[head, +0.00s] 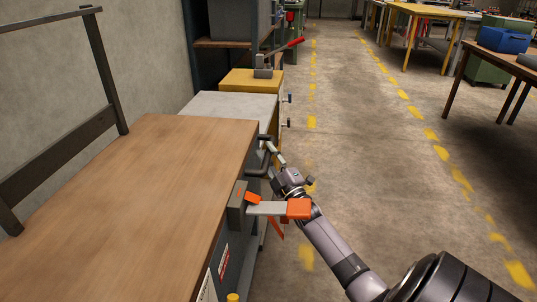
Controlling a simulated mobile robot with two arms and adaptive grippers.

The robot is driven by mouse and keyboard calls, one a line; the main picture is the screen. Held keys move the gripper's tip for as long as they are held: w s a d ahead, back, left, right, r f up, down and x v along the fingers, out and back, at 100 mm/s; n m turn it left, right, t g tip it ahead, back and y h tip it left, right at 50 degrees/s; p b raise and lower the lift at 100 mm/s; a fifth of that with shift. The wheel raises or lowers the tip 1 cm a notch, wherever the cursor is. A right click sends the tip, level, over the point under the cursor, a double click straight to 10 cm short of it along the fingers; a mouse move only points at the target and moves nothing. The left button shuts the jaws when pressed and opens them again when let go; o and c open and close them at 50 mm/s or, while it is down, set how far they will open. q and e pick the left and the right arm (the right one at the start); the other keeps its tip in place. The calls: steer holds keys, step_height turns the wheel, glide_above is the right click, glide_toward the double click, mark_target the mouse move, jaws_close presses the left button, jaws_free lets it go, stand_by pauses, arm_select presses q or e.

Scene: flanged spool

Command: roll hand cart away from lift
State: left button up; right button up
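A wood-topped unit (135,205) fills the lower left; I cannot tell for sure whether it is the hand cart. A dark bent tubular handle (264,141) sticks out at its far right corner. My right arm comes in from the lower right, and its gripper (274,155) is at this handle. The fingers are small and partly hidden, so I cannot tell whether they are closed around the handle or only beside it. My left gripper is out of view. I cannot identify a lift.
An orange-and-grey clamp (266,208) is on the unit's right edge, close to my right arm. Beyond stand a pale grey cabinet (230,105) and a yellow-topped cabinet (250,80). The concrete aisle (365,120) with yellow dashes is clear. Tables (424,12) line its far right.

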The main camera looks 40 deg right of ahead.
jaws_close()
steer(key=shift+a+f, duration=0.15)
stand_by(0.4)
